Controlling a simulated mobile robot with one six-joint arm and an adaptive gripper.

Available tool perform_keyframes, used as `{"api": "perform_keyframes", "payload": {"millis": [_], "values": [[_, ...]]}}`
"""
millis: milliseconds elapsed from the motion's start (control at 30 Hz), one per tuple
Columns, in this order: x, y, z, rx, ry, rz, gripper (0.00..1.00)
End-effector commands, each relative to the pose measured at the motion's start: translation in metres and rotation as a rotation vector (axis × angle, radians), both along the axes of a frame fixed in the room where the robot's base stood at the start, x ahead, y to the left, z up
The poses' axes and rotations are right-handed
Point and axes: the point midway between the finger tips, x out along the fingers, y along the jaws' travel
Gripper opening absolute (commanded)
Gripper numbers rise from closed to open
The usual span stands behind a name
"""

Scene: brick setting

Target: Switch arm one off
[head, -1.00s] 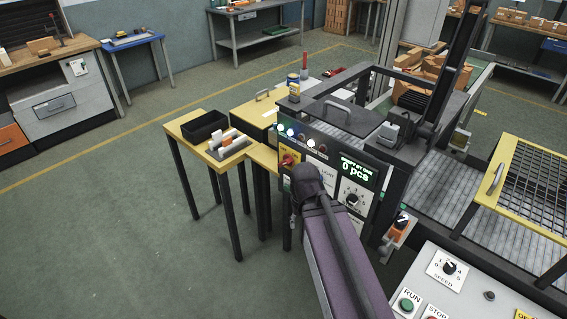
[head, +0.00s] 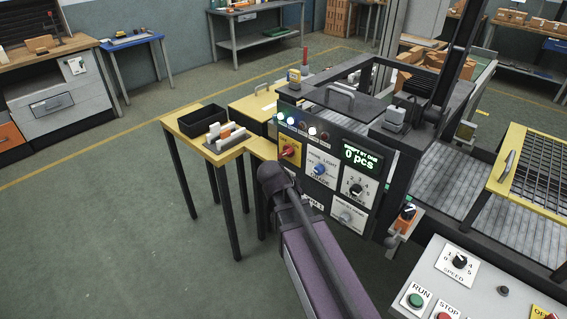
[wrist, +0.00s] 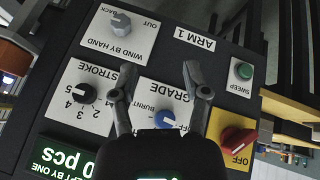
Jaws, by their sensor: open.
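The dark control panel labelled ARM 1 (wrist: 194,38) fills the wrist view, upside down. It carries a red rotary switch (wrist: 238,138) on a yellow plate marked OFF, at the lower right. That red switch also shows on the panel's upper left in the head view (head: 289,151). My gripper (wrist: 160,68) is open and empty in front of the panel, with the red switch to the right of its fingers. A blue knob (wrist: 165,119) on the GRADE plate shows between the fingers. In the head view my arm hides the fingers. I cannot tell which position the red switch points to.
Near the fingers are a black STROKE knob (wrist: 83,93), a grey WIND BY HAND knob (wrist: 121,22) and a green SWEEP button (wrist: 244,71). A yellow table (head: 236,149) stands left of the panel. A white RUN/STOP console (head: 470,281) is at lower right.

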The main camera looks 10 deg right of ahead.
Motion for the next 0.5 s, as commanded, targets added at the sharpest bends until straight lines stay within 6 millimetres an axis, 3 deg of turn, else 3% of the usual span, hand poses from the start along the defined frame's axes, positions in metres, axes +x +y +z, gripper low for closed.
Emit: {"api": "perform_keyframes", "payload": {"millis": [100,500], "values": [[0.022,0.006,-0.010,-0.088,-0.136,-0.104,0.60],[0.082,0.041,-0.003,-0.267,-0.721,-0.357,0.60]]}}
